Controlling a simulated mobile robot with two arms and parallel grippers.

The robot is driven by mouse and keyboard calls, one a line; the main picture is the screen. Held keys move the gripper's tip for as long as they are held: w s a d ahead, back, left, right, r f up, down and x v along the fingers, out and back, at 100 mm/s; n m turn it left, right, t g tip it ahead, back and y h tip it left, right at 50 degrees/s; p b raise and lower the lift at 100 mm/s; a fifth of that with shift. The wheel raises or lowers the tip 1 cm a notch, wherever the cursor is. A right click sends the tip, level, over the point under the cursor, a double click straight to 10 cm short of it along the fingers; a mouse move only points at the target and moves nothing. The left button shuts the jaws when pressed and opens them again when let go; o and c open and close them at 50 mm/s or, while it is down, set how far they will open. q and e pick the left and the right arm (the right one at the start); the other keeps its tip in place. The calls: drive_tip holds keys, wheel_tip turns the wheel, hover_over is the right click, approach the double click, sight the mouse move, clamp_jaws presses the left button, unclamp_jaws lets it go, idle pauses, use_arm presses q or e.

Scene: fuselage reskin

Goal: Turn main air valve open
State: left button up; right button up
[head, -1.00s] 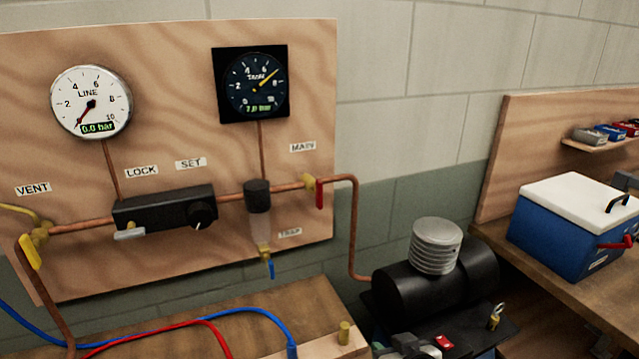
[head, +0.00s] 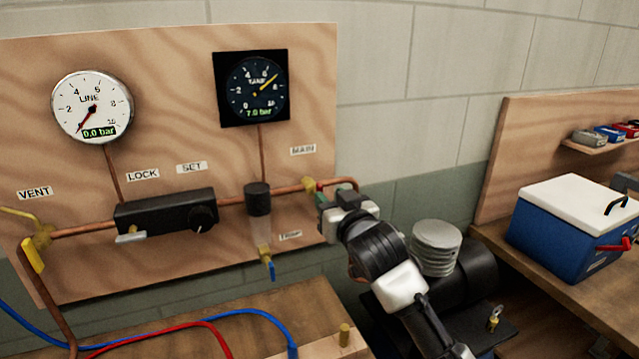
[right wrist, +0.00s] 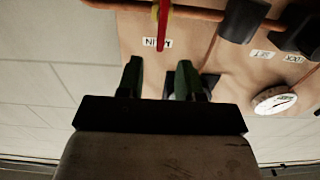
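The main air valve is a brass body (head: 309,185) on the copper pipe below the MAIN label (head: 303,150). Its red lever is hidden behind my right gripper (head: 322,199) in the head view. In the right wrist view the red lever (right wrist: 163,28) points toward the gap between my right gripper's fingers (right wrist: 159,72). Those fingers are apart and empty, with the lever tip just beyond them. The LINE gauge (head: 92,106) reads 0.0 bar and the TANK gauge (head: 252,88) reads 7.0 bar. My left gripper is not in view.
A black regulator (head: 165,211) and a filter bowl (head: 260,230) sit left of the valve on the plywood board (head: 150,270). A compressor (head: 470,275) stands below right. A blue cooler (head: 560,235) is on the right bench. Hoses lie at lower left.

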sight(321, 189)
drive_tip(key=shift+p+x, duration=0.7)
drive_tip(key=shift+x, duration=2.5)
drive_tip(key=shift+c, duration=0.4)
clamp_jaws()
